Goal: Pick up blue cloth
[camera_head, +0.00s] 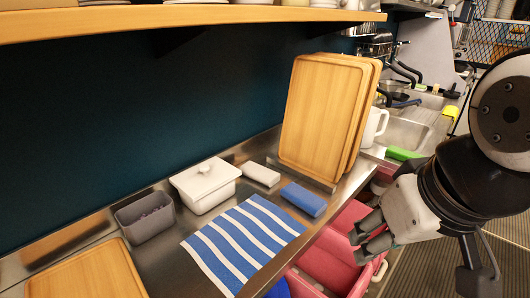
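The blue cloth (236,247), with white stripes, lies flat on the steel counter near its front edge in the head view. One corner comes close to that edge. My gripper (358,246) is to the right of the cloth, in front of the counter and over the pink bins. It is apart from the cloth. Its dark fingertips point left and look spread, with nothing between them.
A blue block (304,199), a white block (260,174), a white lidded dish (205,185) and a grey container (145,216) stand behind the cloth. Wooden boards (322,115) lean at the back. Pink bins (333,262) sit below the counter edge. A shelf (180,20) hangs above.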

